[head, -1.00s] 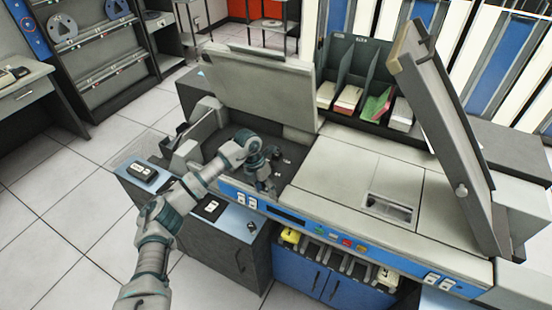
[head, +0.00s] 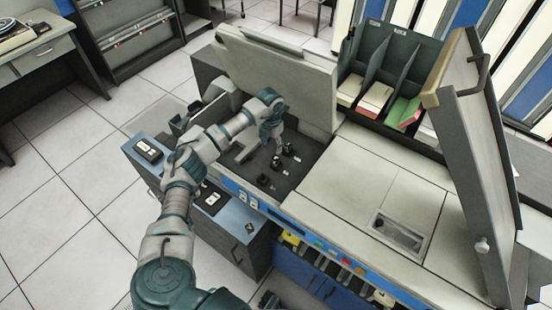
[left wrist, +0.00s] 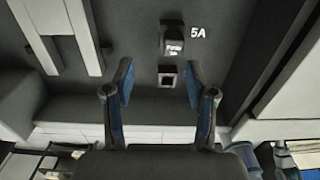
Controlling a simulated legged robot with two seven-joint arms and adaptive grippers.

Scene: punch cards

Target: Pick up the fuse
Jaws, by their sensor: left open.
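My left gripper (head: 278,143) is over the dark recessed bay of the machine, pointing down. In the left wrist view its two fingers (left wrist: 159,75) are apart with nothing between them. A small black block with a white label (left wrist: 172,40), which looks like a fuse, sits beyond the fingertips beside a "5A" marking. A square socket with a dark middle (left wrist: 167,76) lies nearer, in line with the gap between the fingers. In the head view several small dark blocks (head: 290,151) stand in the bay by the gripper. A dark piece at the bottom edge may be my right gripper (head: 268,300).
The raised grey lid (head: 285,80) stands behind the bay. An upright panel (head: 475,160) rises at right. Card slots (head: 385,85) stand at the back. A low cabinet (head: 215,205) with small black boxes is left of the machine. The flat top (head: 385,180) is mostly clear.

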